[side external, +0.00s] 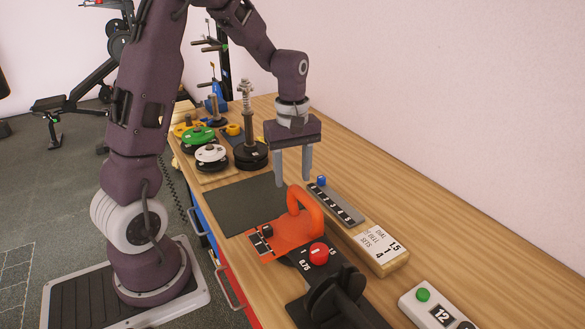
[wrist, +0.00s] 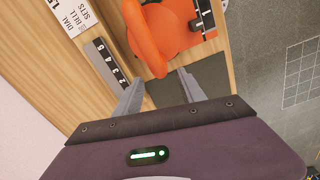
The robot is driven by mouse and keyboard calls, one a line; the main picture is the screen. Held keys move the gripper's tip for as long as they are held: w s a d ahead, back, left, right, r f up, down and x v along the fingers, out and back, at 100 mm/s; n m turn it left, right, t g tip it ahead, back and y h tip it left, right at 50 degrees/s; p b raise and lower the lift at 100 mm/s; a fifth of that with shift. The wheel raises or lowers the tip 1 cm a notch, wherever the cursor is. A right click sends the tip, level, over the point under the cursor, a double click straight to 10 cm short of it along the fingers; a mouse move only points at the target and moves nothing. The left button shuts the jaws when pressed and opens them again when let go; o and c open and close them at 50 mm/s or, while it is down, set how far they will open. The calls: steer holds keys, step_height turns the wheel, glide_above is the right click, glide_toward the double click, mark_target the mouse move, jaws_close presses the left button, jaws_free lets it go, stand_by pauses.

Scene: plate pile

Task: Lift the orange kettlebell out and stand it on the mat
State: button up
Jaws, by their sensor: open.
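The orange kettlebell (side external: 300,201) has its looped handle upright and sits just in front of the black base with a red dial. A flat orange part with a black scale spreads below the handle. In the wrist view the kettlebell (wrist: 165,35) is at the top centre, beyond my fingertips. My gripper (side external: 292,182) is open, pointing down with empty jaws, above and behind the handle; it also shows in the wrist view (wrist: 160,84). The dark mat (side external: 245,203) lies bare on the bench, beyond the kettlebell, and partly shows in the wrist view (wrist: 207,76).
A red dial (side external: 319,253) and black weight parts (side external: 340,295) stand close to the kettlebell. A grey number strip (side external: 336,204) and a wooden block with a label (side external: 375,246) lie to the right. Several plates, including a green one (side external: 198,138), are at the far end.

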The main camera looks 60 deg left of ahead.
mark_target(293, 190)
step_height(293, 190, down, 6)
steer(key=shift+r, duration=0.1)
jaws_close()
steer(key=shift+r, duration=0.4)
stand_by(1.7)
steer(key=shift+r, duration=1.75)
steer(key=shift+r+n, duration=0.1)
steer(key=shift+n, duration=0.2)
steer(key=shift+d+r, duration=0.1)
steer(key=shift+r, duration=2.05)
